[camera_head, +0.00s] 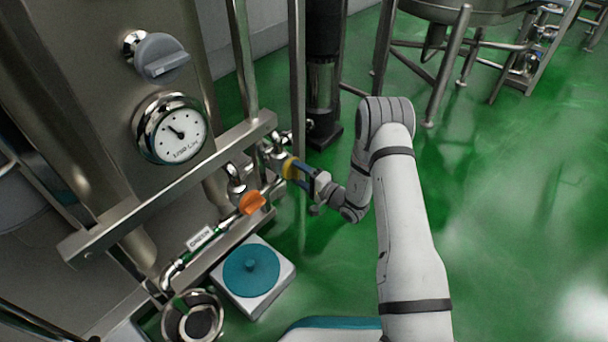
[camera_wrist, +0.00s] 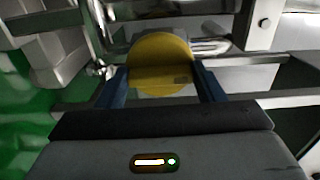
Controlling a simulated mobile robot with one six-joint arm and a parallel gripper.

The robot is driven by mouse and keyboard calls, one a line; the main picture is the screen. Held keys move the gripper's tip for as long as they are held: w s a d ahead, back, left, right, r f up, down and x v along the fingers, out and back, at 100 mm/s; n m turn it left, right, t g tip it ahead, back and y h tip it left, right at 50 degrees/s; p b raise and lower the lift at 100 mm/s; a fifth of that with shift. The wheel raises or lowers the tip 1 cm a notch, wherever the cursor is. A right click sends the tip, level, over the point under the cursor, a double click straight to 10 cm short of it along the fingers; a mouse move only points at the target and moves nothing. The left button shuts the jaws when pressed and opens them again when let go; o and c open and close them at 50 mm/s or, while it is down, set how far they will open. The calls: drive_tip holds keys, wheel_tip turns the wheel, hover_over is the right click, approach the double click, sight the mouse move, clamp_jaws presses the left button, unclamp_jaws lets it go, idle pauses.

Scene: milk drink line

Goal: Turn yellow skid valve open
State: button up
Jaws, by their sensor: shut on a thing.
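The yellow skid valve (camera_head: 289,168) sits on the metal piping at the right end of the skid. In the wrist view its round yellow handle (camera_wrist: 160,62) fills the space between my two blue fingers. My gripper (camera_head: 298,171) is shut on this handle, with one finger on each side of it. A raised bar on the handle runs roughly level across the wrist view. The valve body behind the handle is mostly hidden.
An orange valve handle (camera_head: 253,202) is close by on the lower left. A pressure gauge (camera_head: 171,128) and a grey knob (camera_head: 161,57) are on the panel. A white scale with a teal disc (camera_head: 251,271) stands below. Green floor (camera_head: 500,190) is open to the right.

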drive_tip(key=shift+s+a, duration=0.15)
drive_tip(key=shift+a, duration=0.1)
drive_tip(key=o, duration=0.9)
drive_tip(key=shift+o, duration=0.4)
drive_tip(key=shift+f, duration=0.1)
drive_tip(key=shift+d, duration=0.1)
drive_tip(key=shift+s+d+p, duration=0.2)
drive_tip(key=shift+d+p, duration=0.1)
drive_tip(key=shift+d, duration=0.15)
drive_tip(key=p+v, duration=0.2)
drive_tip(key=v, duration=0.4)
drive_tip(key=shift+s+d, duration=0.25)
drive_tip(key=shift+s, duration=0.05)
